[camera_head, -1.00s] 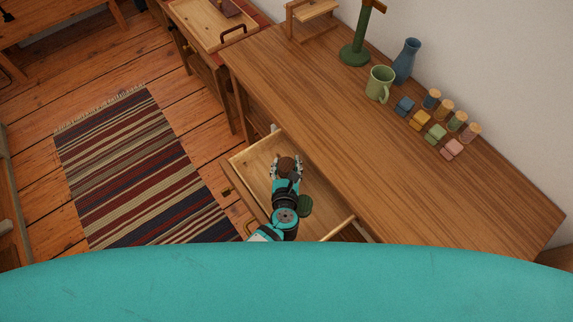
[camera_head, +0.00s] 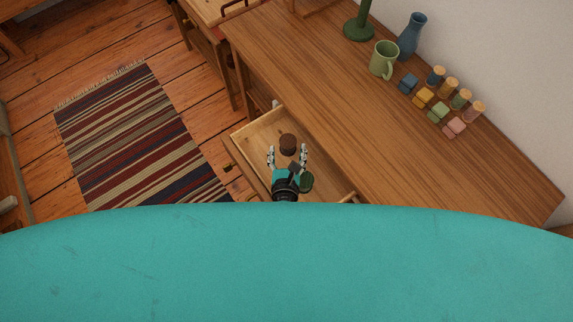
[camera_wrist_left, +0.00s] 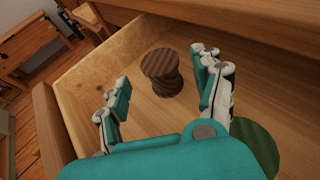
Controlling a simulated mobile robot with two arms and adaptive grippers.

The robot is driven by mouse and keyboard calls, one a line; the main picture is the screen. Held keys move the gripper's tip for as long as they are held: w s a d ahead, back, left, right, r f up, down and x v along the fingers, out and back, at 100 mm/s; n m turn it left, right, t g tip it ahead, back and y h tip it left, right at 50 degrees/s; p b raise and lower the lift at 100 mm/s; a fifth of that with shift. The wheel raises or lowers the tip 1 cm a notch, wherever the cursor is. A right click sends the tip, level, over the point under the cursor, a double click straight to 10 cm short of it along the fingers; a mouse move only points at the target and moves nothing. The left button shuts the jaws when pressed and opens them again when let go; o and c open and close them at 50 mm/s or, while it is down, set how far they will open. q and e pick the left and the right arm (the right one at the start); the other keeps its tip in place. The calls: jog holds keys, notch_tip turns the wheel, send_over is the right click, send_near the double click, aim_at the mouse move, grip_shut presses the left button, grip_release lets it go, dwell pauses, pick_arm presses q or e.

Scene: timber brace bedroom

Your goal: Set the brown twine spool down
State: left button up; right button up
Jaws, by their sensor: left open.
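The brown twine spool (camera_head: 288,144) stands upright on the floor of an open wooden drawer (camera_head: 258,134). The spool also shows in the left wrist view (camera_wrist_left: 162,72), ridged around its side and free of the fingers. My left gripper (camera_head: 287,157) is open and empty, its fingers spread wide just short of the spool. In the left wrist view the two fingers (camera_wrist_left: 165,85) frame the spool with a gap to it. My right gripper is not in view.
A green round object (camera_head: 306,181) lies in the drawer beside my left gripper. The desk top (camera_head: 340,110) overhangs to the right. A green mug (camera_head: 384,60), a blue vase (camera_head: 411,36) and several small blocks and spools stand along the wall.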

pick_arm(q)
jog(key=v, duration=0.6)
jog(key=shift+s+r, duration=0.1)
jog(key=shift+s, duration=0.25)
jog(key=shift+s+r, duration=0.1)
